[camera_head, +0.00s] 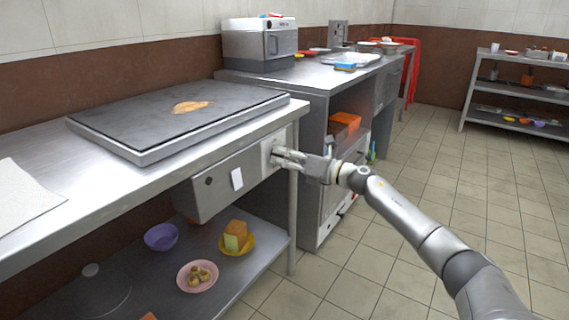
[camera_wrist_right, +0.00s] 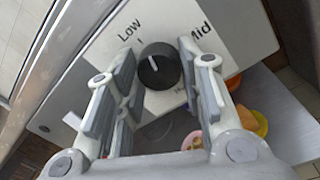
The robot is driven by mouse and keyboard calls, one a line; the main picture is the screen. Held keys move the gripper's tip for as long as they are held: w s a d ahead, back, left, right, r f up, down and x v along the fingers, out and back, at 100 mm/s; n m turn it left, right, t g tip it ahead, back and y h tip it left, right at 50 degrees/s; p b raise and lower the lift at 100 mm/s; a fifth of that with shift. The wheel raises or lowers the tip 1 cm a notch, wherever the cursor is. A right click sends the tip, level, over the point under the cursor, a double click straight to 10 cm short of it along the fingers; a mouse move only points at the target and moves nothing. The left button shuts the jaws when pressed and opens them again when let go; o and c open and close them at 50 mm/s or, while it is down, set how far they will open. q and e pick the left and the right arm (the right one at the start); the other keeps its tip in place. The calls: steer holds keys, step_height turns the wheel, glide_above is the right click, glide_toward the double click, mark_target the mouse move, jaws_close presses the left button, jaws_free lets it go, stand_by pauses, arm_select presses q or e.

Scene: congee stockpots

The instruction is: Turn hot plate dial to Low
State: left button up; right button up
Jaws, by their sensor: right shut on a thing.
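The hot plate (camera_head: 130,118) is a dark slab with a flat brown piece of food on it, on the steel counter. Its dial (camera_wrist_right: 160,68) is a round black knob with a white mark, on a white label plate in the right wrist view. "Low" is printed to the dial's upper left and "Mid" to its upper right. The white mark points up and slightly left, between the two words. My right gripper (camera_head: 278,156) is at the front panel, its fingers on either side of the dial and shut on it. It hides the dial in the head view. My left gripper is not in view.
A lower shelf holds a purple bowl (camera_head: 161,237), a pink plate (camera_head: 184,275) of food and a yellow bowl (camera_head: 250,247). A second steel counter (camera_head: 300,78) with a small oven (camera_head: 258,46) stands behind. The tiled floor (camera_head: 450,190) at right is clear.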

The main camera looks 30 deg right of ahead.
steer(key=shift+f+n+b, duration=0.25)
steer(key=shift+n+b, duration=0.75)
steer(key=shift+n, duration=0.8)
steer(key=shift+g, duration=0.3)
steer(key=o, duration=0.9)
steer(key=shift+o, duration=0.6)
steer(key=shift+r, duration=0.15)
steer(key=shift+d, duration=0.1)
steer(key=v, duration=1.2)
